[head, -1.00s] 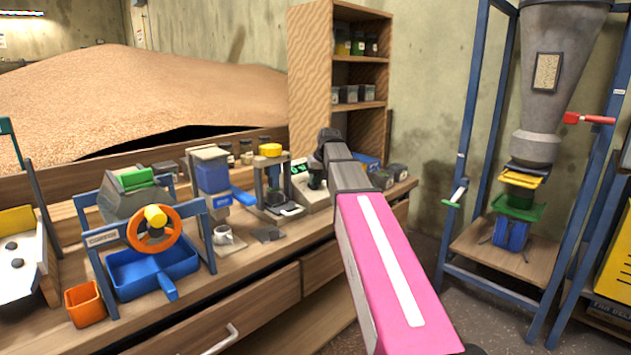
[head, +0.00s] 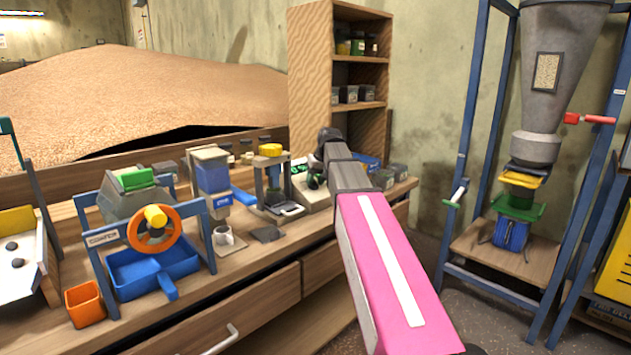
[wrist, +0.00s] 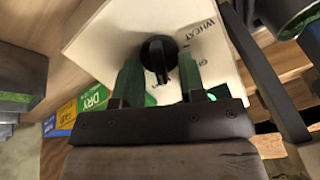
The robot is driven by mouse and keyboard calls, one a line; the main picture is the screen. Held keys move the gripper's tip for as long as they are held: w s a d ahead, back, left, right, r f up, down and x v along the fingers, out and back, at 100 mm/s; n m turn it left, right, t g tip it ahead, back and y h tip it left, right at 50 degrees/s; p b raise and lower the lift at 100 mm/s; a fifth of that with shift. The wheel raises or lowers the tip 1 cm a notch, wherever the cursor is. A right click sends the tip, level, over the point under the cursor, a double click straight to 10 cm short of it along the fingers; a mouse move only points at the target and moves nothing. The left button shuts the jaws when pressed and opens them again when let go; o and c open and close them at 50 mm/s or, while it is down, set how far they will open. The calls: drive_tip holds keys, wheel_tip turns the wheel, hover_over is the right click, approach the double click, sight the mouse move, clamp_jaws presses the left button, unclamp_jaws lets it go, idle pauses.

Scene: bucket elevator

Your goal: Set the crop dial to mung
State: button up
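The crop dial (wrist: 158,54) is a round black knob with a raised grip, on the pale face of a meter (wrist: 105,35). In the wrist view, WHEAT reads at its upper right, and other lettering is partly hidden by a finger. I cannot read a mung label or tell which mark the dial points to. My gripper (wrist: 160,72) is open, with one green finger on each side of the dial; I cannot tell if they touch it. In the head view, the meter (head: 318,200) stands on the bench, partly behind my arm.
A green, yellow and blue box marked DRY (wrist: 92,100) lies beside the meter. A press with a yellow top (head: 270,150) stands just left of the meter on the bench. Small dark jars (head: 397,171) stand to its right, below the wooden shelf (head: 358,60).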

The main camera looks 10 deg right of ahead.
drive_tip(key=v, duration=1)
drive_tip(key=shift+r, duration=0.3)
drive_tip(key=shift+s, duration=0.1)
